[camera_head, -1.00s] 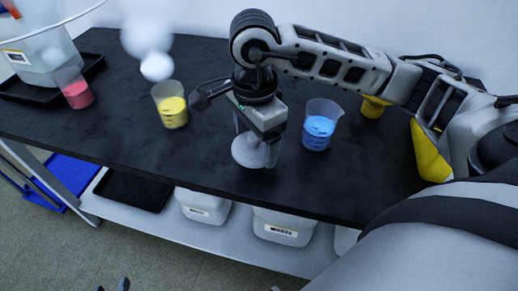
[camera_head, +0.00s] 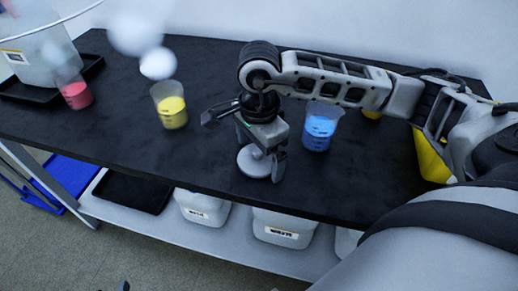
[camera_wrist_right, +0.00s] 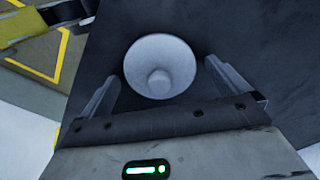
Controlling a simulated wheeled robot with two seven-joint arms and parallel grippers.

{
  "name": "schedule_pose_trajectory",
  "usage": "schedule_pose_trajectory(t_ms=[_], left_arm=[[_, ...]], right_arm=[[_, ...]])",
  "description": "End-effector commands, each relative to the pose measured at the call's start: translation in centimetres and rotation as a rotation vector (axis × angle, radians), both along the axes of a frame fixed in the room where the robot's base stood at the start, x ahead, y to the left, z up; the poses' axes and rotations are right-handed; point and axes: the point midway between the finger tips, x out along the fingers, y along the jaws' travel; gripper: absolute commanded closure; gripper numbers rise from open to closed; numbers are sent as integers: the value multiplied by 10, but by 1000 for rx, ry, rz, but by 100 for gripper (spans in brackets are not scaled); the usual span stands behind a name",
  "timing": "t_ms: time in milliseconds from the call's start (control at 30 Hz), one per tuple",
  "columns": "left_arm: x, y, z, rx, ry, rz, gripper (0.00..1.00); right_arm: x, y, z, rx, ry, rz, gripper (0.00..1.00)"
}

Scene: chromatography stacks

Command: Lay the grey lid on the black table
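The grey lid (camera_head: 252,163) is a round disc with a knob in the middle. It appears to lie flat, knob up, on the black table (camera_head: 110,140), near the front edge. My right gripper (camera_head: 262,165) points down over it with its fingers spread. In the right wrist view the lid (camera_wrist_right: 178,52) sits between the two open fingers, with a gap to each side; the fingers do not appear to touch it. Of my left arm, at most a small dark tip shows at the bottom edge of the head view; its finger state is not visible.
A yellow beaker (camera_head: 170,108) stands left of the gripper and a blue beaker (camera_head: 319,130) close to its right. A pink beaker (camera_head: 76,92) and a tray (camera_head: 92,66) with a large container are at the left. White bins (camera_head: 285,229) sit on the shelf below.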

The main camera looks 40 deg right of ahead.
Motion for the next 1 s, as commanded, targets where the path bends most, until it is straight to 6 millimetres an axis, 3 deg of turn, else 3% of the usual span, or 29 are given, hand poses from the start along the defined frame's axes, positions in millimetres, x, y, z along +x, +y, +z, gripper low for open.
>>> schedule_pose_trajectory(t_ms=[333, 800, 1000], left_arm=[[0, 0, 7, -2, -2, 0, 64], [-2, 0, 5, 0, 20, 0, 64], [-1, 1, 6, 0, 18, 2, 64]], right_arm=[[1, 0, 10, 0, -2, -1, 0], [0, 0, 104, 1, -3, -1, 0], [0, 0, 122, -1, -1, 0, 0]])
